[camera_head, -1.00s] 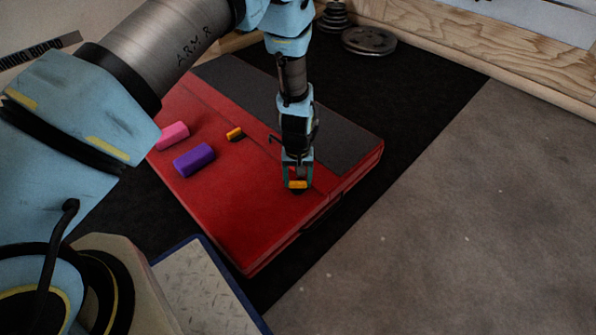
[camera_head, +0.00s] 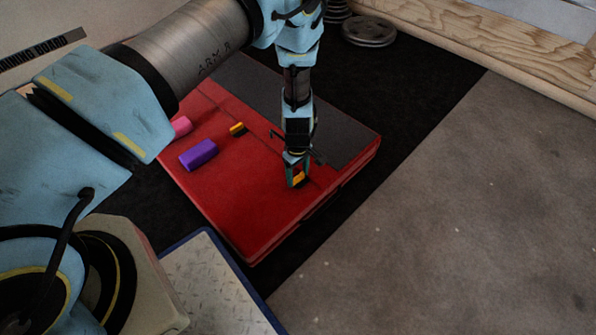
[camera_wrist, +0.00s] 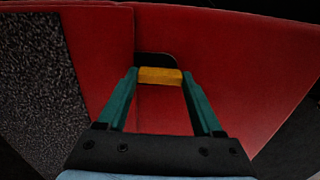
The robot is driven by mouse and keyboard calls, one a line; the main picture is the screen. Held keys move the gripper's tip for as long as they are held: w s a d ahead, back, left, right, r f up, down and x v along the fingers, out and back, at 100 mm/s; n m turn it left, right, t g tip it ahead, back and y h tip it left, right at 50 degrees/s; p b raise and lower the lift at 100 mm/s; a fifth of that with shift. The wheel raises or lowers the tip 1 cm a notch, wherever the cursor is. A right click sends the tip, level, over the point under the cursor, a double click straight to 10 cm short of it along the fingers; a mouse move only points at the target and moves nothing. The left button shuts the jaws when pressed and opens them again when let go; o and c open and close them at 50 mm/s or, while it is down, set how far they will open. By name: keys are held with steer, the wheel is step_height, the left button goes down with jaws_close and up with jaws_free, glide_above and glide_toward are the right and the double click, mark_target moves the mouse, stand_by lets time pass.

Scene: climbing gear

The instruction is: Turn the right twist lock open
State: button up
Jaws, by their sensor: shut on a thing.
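The right twist lock (camera_head: 299,178) is a small yellow-orange bar on a dark base on the red pad (camera_head: 228,212). My gripper (camera_head: 296,182) points down over it. In the wrist view, its green fingers (camera_wrist: 160,78) stand at the two ends of the yellow bar (camera_wrist: 160,76), shut on it. The bar runs straight across between the fingertips, with a black base part behind it. In the head view the fingers hide part of the lock. The left twist lock (camera_head: 237,129), yellow on black, sits free on the pad to the upper left.
A purple block (camera_head: 198,155) and a partly hidden pink block (camera_head: 181,126) lie on the pad's left side. A dark grey panel (camera_head: 345,140) covers its far right part. A metal plate with a blue edge (camera_head: 215,285) is at the front. Weight discs (camera_head: 369,30) lie behind.

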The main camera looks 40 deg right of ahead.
mark_target(298, 177)
steer(key=shift+n, duration=0.3)
steer(key=o, duration=1.4)
steer(key=shift+c, duration=0.2)
steer(key=shift+r, duration=0.1)
step_height(298, 177, up, 11)
steer(key=p, duration=0.3)
